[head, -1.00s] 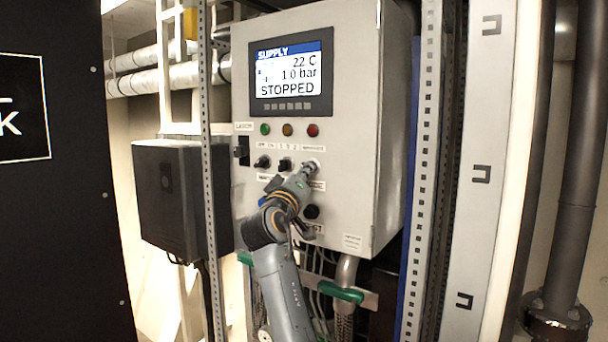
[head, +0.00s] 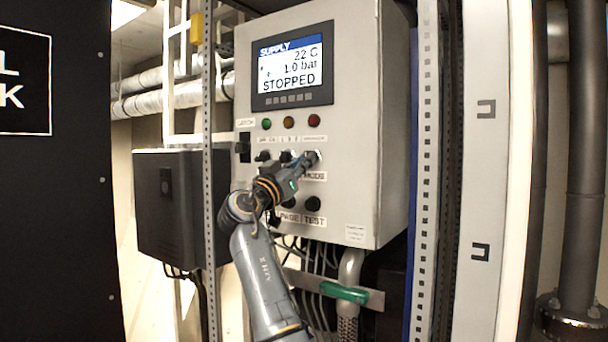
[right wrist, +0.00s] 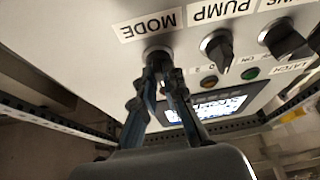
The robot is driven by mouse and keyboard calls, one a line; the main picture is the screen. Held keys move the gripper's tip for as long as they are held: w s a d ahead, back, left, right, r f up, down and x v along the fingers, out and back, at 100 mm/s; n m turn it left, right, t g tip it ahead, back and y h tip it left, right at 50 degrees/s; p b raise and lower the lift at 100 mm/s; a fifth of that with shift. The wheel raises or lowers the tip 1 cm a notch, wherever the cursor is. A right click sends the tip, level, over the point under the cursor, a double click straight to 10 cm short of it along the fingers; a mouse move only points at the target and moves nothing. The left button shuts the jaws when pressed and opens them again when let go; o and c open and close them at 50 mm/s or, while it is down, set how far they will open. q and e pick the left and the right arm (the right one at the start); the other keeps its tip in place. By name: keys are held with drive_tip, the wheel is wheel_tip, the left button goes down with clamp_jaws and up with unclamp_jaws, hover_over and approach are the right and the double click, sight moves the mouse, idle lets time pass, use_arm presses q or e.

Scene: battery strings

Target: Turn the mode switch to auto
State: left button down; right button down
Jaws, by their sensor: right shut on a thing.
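The grey control cabinet (head: 370,130) carries the mode switch (head: 317,154) in the row under its lamps, at the right end above the MODE label (head: 314,176). In the right wrist view, the mode switch (right wrist: 156,53) sits beside its upside-down MODE label (right wrist: 147,24). My right gripper (head: 310,160) is at the switch, and its fingers (right wrist: 160,72) are closed around the knob. The fingers hide most of the knob, so its pointer direction cannot be read. The cabinet's screen (head: 291,68) reads STOPPED. My left gripper is not in view.
The pump switch (right wrist: 215,45) is close beside the mode switch. Black TEST knob (head: 312,204) lies below it. A vertical perforated rail (head: 208,200) stands left of the cabinet, and a black box (head: 180,205) stands beyond it.

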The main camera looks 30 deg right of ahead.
drive_tip(key=shift+w+a+r+m+g+p, duration=0.15)
drive_tip(key=shift+m+g+p, duration=1.1)
drive_tip(key=shift+m, duration=1.1)
drive_tip(key=shift+w+d+m+g+p, duration=0.1)
drive_tip(key=shift+m+g+p, duration=1.15)
drive_tip(key=shift+m, duration=1.05)
drive_tip(key=shift+w+a+r+m+g+p, duration=0.15)
drive_tip(key=shift+m+g+p, duration=1.1)
drive_tip(key=shift+m, duration=1.1)
drive_tip(key=shift+f+t, duration=0.15)
drive_tip(key=shift+t, duration=0.1)
drive_tip(key=c, duration=1.4)
unclamp_jaws()
